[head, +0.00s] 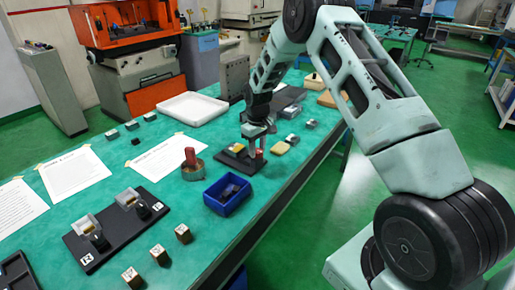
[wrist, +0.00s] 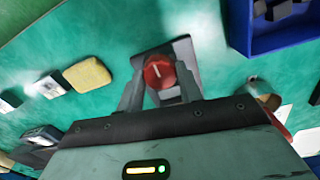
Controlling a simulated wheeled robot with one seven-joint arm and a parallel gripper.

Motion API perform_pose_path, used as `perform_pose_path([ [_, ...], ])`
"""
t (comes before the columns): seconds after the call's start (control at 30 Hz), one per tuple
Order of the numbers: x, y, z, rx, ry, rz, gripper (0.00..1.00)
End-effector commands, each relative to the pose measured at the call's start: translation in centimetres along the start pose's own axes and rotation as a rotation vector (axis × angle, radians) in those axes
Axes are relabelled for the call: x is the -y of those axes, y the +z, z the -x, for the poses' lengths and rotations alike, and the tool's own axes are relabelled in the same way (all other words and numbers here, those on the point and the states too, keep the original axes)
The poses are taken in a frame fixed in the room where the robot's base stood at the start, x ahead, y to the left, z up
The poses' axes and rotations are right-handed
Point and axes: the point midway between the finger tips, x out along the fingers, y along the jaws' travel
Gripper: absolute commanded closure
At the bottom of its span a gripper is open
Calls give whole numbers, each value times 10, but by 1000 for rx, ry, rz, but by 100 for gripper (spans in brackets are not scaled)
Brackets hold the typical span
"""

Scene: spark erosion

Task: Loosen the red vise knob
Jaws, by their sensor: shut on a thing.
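The red vise knob (wrist: 159,71) is round with a pale line across its top. In the wrist view it sits between the two fingertips of my gripper (wrist: 160,82), which is shut on it. The vise under it has a dark base (wrist: 150,52), partly hidden by the knob and fingers. In the head view my gripper (head: 256,150) points straight down over the dark vise base (head: 236,162) on the green table. The knob shows there only as a bit of red at the fingers.
A blue bin (head: 227,196) stands close in front of the vise. A round tin with a red-handled thing (head: 190,158) stands to the left. Yellow and grey blocks (head: 279,148) lie to the right. A white tray (head: 192,108) and paper sheets (head: 168,153) lie further left.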

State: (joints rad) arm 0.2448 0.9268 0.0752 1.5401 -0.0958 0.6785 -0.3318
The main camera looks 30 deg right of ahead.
Motion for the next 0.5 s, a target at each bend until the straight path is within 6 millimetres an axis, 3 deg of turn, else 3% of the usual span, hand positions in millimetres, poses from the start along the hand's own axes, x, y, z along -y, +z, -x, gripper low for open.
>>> perform_pose_path([
  [0.13, -1, -1, 1, -3, 2, 1, 87],
  [0.17, -1, -1, 1, -3, 2, 1, 59],
  [0.23, -1, -1, 1, -2, 2, 1, 42],
  [0.5, 0, 0, 1, -1, 1, 0, 42],
])
